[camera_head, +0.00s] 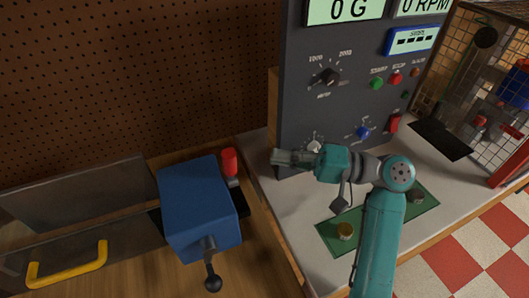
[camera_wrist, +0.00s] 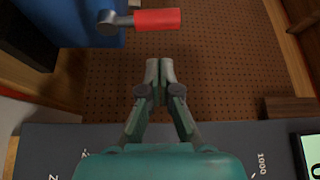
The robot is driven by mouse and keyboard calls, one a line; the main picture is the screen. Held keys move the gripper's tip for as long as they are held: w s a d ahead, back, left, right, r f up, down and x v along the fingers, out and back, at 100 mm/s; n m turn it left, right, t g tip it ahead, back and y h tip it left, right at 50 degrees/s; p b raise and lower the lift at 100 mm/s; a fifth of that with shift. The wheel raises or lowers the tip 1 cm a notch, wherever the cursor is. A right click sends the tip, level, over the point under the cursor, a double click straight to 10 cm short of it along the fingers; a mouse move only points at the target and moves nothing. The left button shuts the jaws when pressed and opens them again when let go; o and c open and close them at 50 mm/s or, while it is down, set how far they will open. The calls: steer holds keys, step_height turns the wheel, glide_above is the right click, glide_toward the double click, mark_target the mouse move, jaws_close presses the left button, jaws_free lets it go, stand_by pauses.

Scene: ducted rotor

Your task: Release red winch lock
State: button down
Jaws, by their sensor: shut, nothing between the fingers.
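The winch is a blue box (camera_head: 198,205) on the wooden bench, with a dark crank at its front. The red winch lock (camera_head: 229,161) is a red grip standing upright on a grey base at the winch's back right corner. In the wrist view the red lock (camera_wrist: 157,19) lies across the top, on a grey pivot beside the blue winch (camera_wrist: 85,22). My gripper (camera_head: 275,158) is shut and empty, to the right of the lock and apart from it. In the wrist view the closed fingertips (camera_wrist: 154,68) sit below the red grip with a gap between.
A dark control panel (camera_head: 345,95) with knobs and buttons stands behind my arm. A brown pegboard (camera_head: 130,75) is at the back. A yellow handle (camera_head: 67,265) is at the lower left. A green plate (camera_head: 325,232) lies on the grey bench, and a mesh cage (camera_head: 470,65) is at right.

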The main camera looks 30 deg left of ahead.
mark_target(230, 167)
steer(key=x, duration=0.9)
steer(key=s+d+n, duration=0.1)
steer(key=s+d+n+g+y, duration=0.1)
steer(key=n, duration=0.1)
steer(key=shift+d+f, duration=0.2)
steer(key=shift+f, duration=0.05)
stand_by(0.5)
steer(key=shift+w+d, duration=0.1)
